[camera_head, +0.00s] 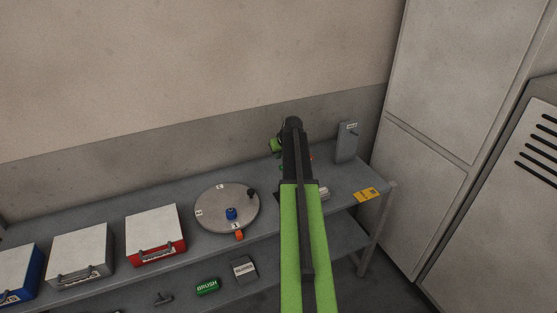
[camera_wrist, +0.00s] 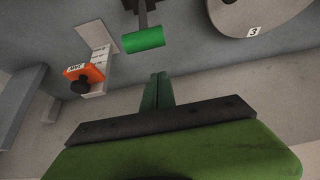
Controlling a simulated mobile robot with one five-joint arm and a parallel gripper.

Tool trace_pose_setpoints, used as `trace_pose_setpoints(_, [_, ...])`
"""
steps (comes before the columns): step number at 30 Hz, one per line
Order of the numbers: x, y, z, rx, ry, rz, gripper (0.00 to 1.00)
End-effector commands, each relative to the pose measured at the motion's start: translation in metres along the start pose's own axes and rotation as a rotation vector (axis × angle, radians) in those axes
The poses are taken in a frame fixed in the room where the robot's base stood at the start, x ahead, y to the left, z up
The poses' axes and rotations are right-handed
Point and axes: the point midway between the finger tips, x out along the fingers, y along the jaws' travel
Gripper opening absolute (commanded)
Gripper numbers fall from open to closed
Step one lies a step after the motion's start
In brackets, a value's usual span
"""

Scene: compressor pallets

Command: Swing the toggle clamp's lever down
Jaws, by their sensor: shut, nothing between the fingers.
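The toggle clamp shows in the wrist view as a bright green grip (camera_wrist: 143,40) on a dark lever that runs to the top edge. Its base is out of that view. In the head view a green grip (camera_head: 276,146) shows just left of my arm, which hides the rest of the clamp. My gripper (camera_wrist: 158,77) is shut and empty, its dark green fingers side by side. In the wrist view the fingertips lie just below the grip, with a visible gap. I cannot tell how far the lever is tilted. The fingers are hidden in the head view.
An orange slider (camera_wrist: 85,72) with a black knob sits on a white scale beside the grip. A round disc (camera_head: 227,209) with numbered labels lies left of my arm on the bench. A grey upright box (camera_head: 347,142) stands right. Several cases line the left.

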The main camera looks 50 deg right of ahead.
Motion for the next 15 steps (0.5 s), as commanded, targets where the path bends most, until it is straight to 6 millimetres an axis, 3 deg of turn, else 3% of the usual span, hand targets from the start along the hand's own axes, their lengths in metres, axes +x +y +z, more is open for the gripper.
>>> trace_pose_setpoints(1, [-0.009,-0.001,0.016,0.003,-0.001,0.002,0.00])
trace_pose_setpoints(4, [-0.014,0.000,0.028,0.003,-0.001,0.002,0.00])
trace_pose_setpoints(14, [-0.017,0.001,0.032,0.002,-0.001,0.002,0.00])
trace_pose_setpoints(15, [-0.021,-0.014,0.040,0.001,-0.001,0.001,0.00])
